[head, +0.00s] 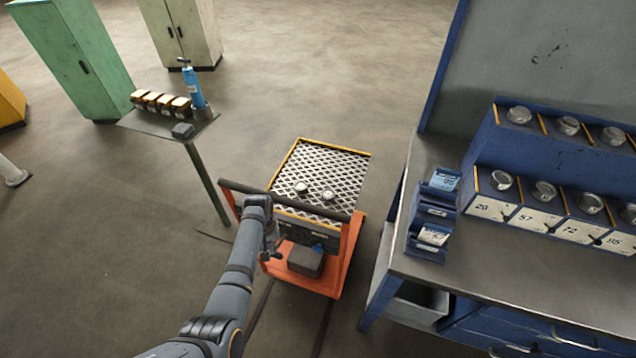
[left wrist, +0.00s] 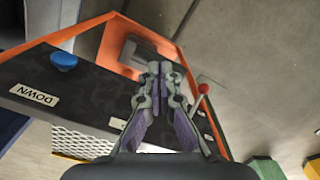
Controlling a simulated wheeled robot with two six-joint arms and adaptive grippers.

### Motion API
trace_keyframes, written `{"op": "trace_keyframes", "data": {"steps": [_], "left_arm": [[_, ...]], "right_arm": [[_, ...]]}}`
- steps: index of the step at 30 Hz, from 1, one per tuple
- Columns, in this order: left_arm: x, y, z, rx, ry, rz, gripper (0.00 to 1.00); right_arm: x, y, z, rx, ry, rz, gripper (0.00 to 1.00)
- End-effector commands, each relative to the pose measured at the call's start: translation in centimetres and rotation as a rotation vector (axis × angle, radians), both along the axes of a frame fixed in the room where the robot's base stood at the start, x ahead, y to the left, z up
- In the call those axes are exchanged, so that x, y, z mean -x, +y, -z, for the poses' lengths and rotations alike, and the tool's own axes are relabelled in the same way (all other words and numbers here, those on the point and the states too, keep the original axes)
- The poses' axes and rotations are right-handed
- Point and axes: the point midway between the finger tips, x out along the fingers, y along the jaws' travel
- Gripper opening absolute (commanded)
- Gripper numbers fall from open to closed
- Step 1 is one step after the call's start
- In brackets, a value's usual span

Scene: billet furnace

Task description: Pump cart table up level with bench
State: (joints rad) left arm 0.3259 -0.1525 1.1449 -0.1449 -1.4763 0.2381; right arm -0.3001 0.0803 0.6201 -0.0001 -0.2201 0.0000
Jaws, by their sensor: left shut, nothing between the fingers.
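The orange cart (head: 345,255) stands left of the bench (head: 420,275), and its mesh table (head: 325,170) appears lower than the bench top. Two round metal pieces (head: 301,187) lie on the mesh. My left gripper (head: 270,250) is at the cart's near end, by the dark handle bar (head: 310,205). In the left wrist view, my left gripper (left wrist: 160,68) is shut and empty over the cart's dark panel (left wrist: 85,85). A lever with a red knob (left wrist: 203,88) stands just right of the fingers, apart from them. A blue knob (left wrist: 63,61) sits near a DOWN label (left wrist: 34,95). My right gripper is out of view.
A small stand (head: 150,123) with several blocks and a blue bottle (head: 192,88) is left of the cart. Blue bins (head: 436,205) and a numbered rack (head: 550,190) stand on the bench. A green cabinet (head: 75,55) is at the back left. Floor behind the cart is clear.

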Motion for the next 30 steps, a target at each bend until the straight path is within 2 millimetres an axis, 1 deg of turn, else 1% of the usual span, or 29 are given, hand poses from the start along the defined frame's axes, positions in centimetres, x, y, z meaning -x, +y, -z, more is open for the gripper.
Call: {"op": "trace_keyframes", "data": {"steps": [1,30], "left_arm": [[0.1,0.0,0.6,0.0,0.001,0.0,0.0],[0.9,0.3,7.5,-0.001,0.002,0.0,0.0]], "right_arm": [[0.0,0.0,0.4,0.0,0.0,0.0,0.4],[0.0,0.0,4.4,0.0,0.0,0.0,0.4]]}}
